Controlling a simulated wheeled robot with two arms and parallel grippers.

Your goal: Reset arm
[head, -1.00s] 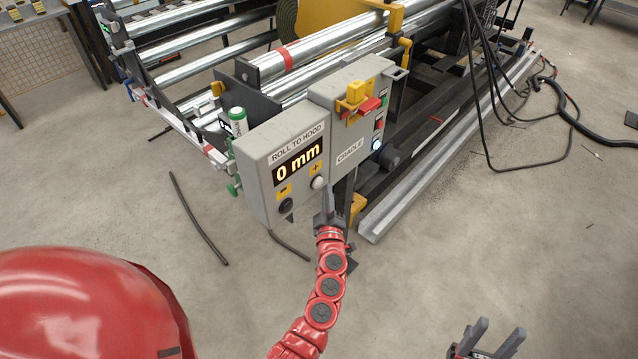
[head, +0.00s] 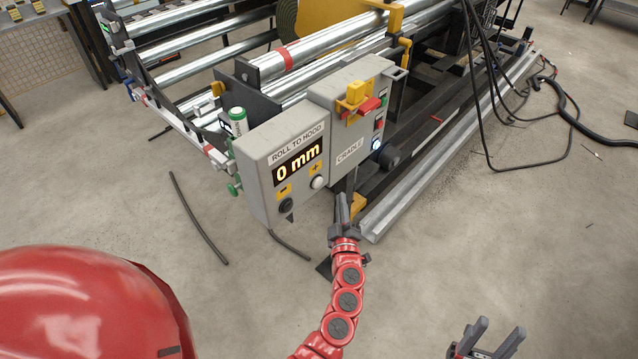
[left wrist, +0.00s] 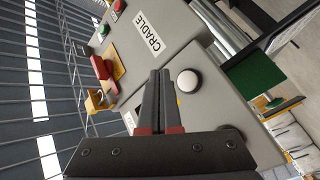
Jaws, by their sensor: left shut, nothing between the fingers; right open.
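My left gripper (head: 343,208) is at the end of the red arm, just below and in front of the grey control box. It is shut and holds nothing. In the left wrist view its closed fingers (left wrist: 158,88) point toward the box, with the white plus button (left wrist: 188,81) just right of the tips. My right gripper (head: 492,338) is open and empty at the bottom right. The roll-to-hood panel (head: 262,160) has a display (head: 298,162) reading 0 mm, a dark minus button (head: 286,205) and a white plus button (head: 317,182).
The cradle panel (head: 349,130) carries a red and yellow switch (head: 357,100) and several small buttons. Metal rollers (head: 290,62) stand behind. A steel channel (head: 440,150) runs along the floor to the right, near black cables (head: 482,110). The concrete floor in front is mostly clear.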

